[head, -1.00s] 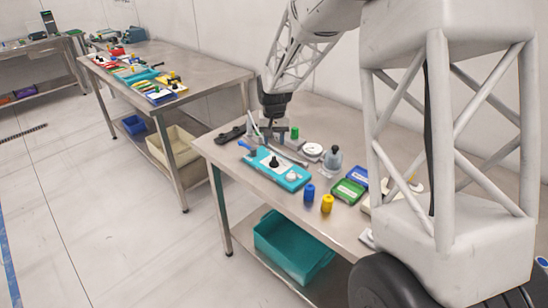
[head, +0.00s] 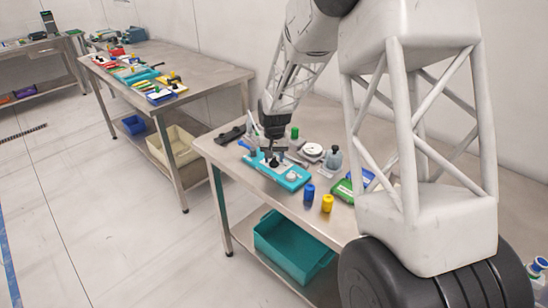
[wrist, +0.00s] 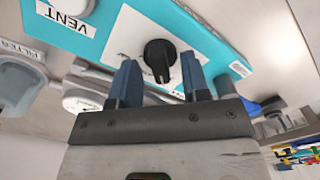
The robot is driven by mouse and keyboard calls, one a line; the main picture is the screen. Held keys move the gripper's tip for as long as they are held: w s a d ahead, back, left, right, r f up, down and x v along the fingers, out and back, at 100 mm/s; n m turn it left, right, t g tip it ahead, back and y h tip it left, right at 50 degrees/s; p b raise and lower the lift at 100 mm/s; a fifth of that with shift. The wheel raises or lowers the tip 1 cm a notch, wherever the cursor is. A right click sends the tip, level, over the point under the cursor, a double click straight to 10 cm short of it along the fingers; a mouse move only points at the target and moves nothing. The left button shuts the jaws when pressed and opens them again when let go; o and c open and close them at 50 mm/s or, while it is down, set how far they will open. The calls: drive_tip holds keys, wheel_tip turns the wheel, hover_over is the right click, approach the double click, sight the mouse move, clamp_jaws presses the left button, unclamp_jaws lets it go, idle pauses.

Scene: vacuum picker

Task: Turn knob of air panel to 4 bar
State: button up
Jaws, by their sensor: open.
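The air panel (head: 294,181) is a teal board with a white label, lying on the near steel table. Its black knob (wrist: 159,54) stands out from the white label in the wrist view, with a pointer-like ridge. A round white gauge (head: 291,176) sits at the panel's right end in the head view. My gripper (wrist: 160,75) is open, with one blue-grey finger on each side of the knob in the wrist view. Nothing is held between them. In the head view my gripper (head: 272,150) is just over the panel and partly hides the knob. Whether the fingers touch the knob cannot be told.
A VENT label (wrist: 66,17) shows beside the knob. A blue cylinder (head: 309,192) and a yellow cylinder (head: 327,203) stand in front of the panel. A teal bin (head: 290,250) sits below.

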drive_tip(key=shift+f, duration=0.1)
clamp_jaws()
drive_tip(key=shift+m, duration=0.4)
drive_tip(key=m, duration=0.8)
idle(0.5)
idle(0.4)
unclamp_jaws()
